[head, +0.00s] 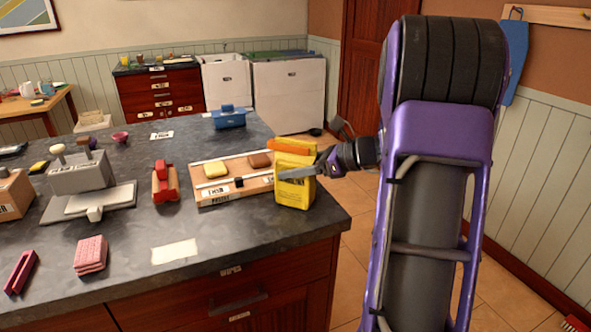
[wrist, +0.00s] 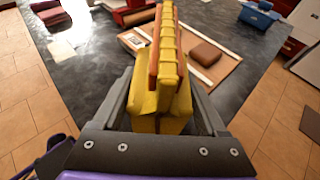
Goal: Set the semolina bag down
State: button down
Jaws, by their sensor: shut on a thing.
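The semolina bag (head: 294,190) is yellow with an orange strip along its top. It stands upright at the right corner of the dark counter (head: 240,232). Its base is at or just above the top; I cannot tell whether it touches. My gripper (head: 305,170) comes in from the right and is shut on the bag. In the wrist view the bag (wrist: 166,100) sits between the two grey fingers, its folded top towards the camera. The finger on the bag's far side is mostly hidden in the head view.
A wooden tray (head: 235,200) with a yellow and a brown block lies just left of the bag. A red item (head: 164,186), a grey scale-like device (head: 80,175) and a blue container (head: 228,118) are further off. The counter in front of the bag is clear up to its edge.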

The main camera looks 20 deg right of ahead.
grip_release()
jog(key=shift+f, duration=0.1)
jog(key=shift+r, duration=0.25)
jog(key=p+v, duration=0.1)
jog(key=v, duration=1.1)
jog(key=shift+p, duration=0.3)
jog(key=shift+f, duration=0.1)
